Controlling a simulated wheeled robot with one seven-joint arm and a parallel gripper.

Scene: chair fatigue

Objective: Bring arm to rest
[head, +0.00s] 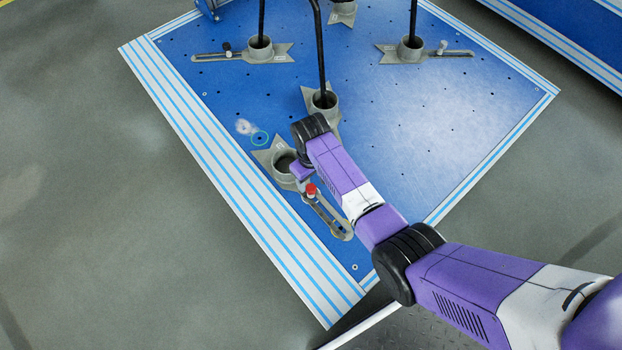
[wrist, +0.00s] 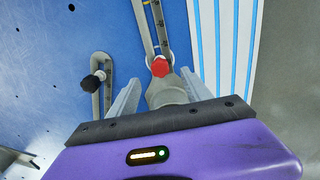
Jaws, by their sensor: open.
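My purple arm reaches in from the lower right of the head view over the blue platform (head: 400,130). My gripper (wrist: 158,80) is open in the wrist view, with one grey finger on each side of a grey clamp (wrist: 168,96) with a red knob (wrist: 160,67). I cannot tell whether the fingers touch it. In the head view the red knob (head: 311,190) stands beside my wrist, on a slotted arm (head: 332,219) next to a grey cup (head: 284,163). The gripper's fingers are mostly hidden there.
Several other grey cups stand on the platform, at the back left (head: 260,46), back right (head: 410,47) and middle (head: 323,98). Black legs rise from them. A slotted clamp with a black knob (wrist: 93,81) is left of my gripper. Grey floor (head: 100,200) beside the platform is clear.

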